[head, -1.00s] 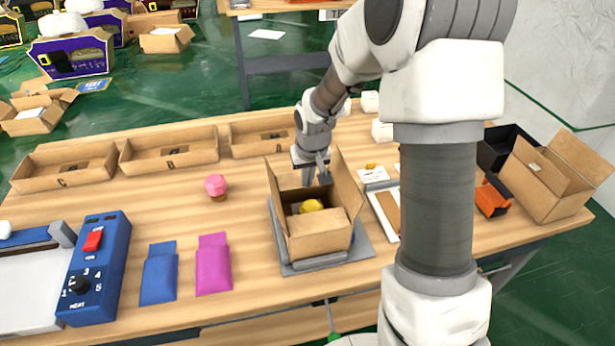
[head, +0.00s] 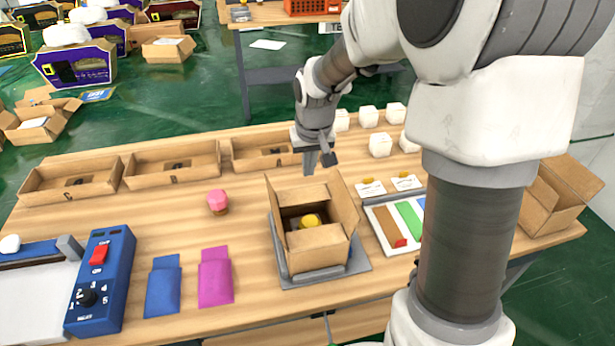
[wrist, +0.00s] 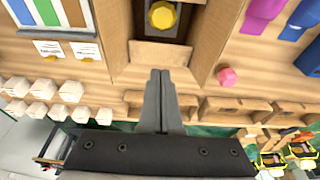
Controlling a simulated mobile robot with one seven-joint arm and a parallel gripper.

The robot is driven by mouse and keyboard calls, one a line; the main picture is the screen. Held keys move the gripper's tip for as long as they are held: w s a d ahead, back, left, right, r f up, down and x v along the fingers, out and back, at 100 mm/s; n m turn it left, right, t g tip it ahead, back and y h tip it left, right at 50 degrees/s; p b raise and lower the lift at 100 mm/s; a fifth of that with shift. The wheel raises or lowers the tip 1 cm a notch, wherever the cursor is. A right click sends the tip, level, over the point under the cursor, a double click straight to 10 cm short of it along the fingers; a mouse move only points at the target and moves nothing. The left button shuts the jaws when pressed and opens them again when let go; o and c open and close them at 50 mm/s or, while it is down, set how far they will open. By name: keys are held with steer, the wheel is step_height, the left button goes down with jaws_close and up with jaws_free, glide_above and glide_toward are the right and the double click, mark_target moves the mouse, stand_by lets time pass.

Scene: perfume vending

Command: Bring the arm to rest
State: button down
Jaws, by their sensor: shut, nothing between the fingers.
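My gripper (head: 314,162) is shut and empty in the head view, raised above the far edge of an open cardboard box (head: 318,248). In the wrist view my gripper (wrist: 160,76) has its two fingers together, pointing toward the box. A yellow item (head: 310,221) lies inside the box; it also shows in the wrist view (wrist: 162,15). My arm hides part of the table's right side.
A pink cupcake-like item (head: 217,201), a blue pouch (head: 163,288) and a magenta pouch (head: 215,277) lie left of the box. Shallow cardboard trays (head: 172,167) line the back. White cubes (head: 380,144) and a colored-strip tray (head: 388,238) are to the right. A blue control box (head: 101,280) stands at left.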

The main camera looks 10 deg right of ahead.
steer(key=s+r+t, duration=0.1)
steer(key=s+r, duration=1)
steer(key=s, duration=0.1)
steer(key=s+r+t, duration=0.1)
steer(key=s+r, duration=0.1)
steer(key=s, duration=1)
steer(key=shift+t, duration=0.3)
